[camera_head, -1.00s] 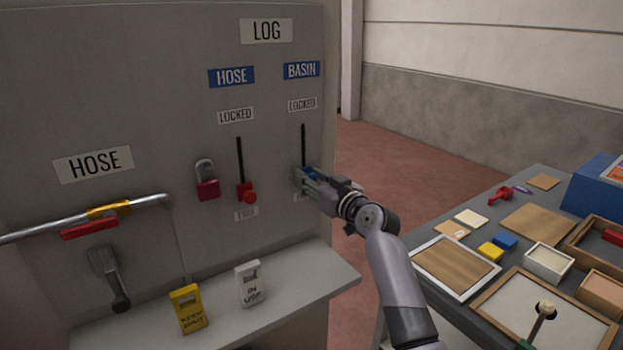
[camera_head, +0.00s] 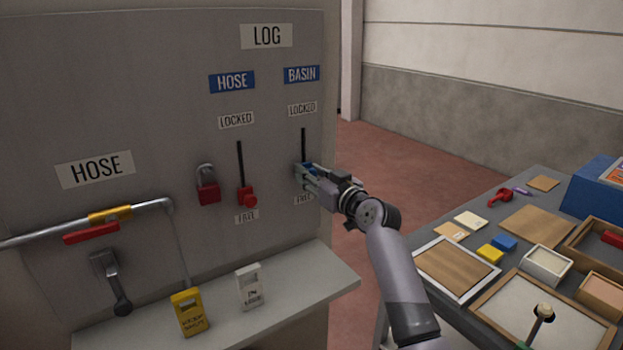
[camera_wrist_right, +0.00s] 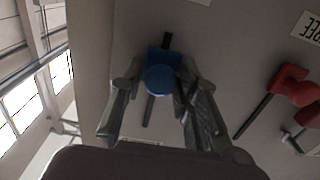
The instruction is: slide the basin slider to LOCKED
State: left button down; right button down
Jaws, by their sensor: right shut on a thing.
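The blue basin slider (camera_head: 308,168) sits in the lower part of its dark vertical slot (camera_head: 303,143), under the BASIN label (camera_head: 301,74). The LOCKED label (camera_head: 302,109) is above the slot and the FREE label (camera_head: 304,199) is below it. My right gripper (camera_head: 304,174) is shut on the slider, with a finger on each side of its blue knob. In the right wrist view the knob (camera_wrist_right: 161,79) shows between the fingertips, with slot visible on both sides of it. My left gripper is out of view.
The red hose slider (camera_head: 247,196) stands low in its slot to the left. A red padlock (camera_head: 207,190) hangs beside it. A shelf (camera_head: 300,291) with yellow (camera_head: 188,311) and white (camera_head: 250,287) tags juts out below. A cluttered table (camera_head: 396,291) is at the right.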

aim_at(303, 131)
notch_tip(303, 131, up, 9)
jog(key=p, duration=0.3)
jog(key=shift+r, duration=0.3)
jog(key=c, duration=1.5)
grip_release()
jog(key=shift+c, duration=0.2)
jog(key=shift+o, duration=0.9)
jog(key=shift+f, duration=0.1)
jog(key=v, duration=1.2)
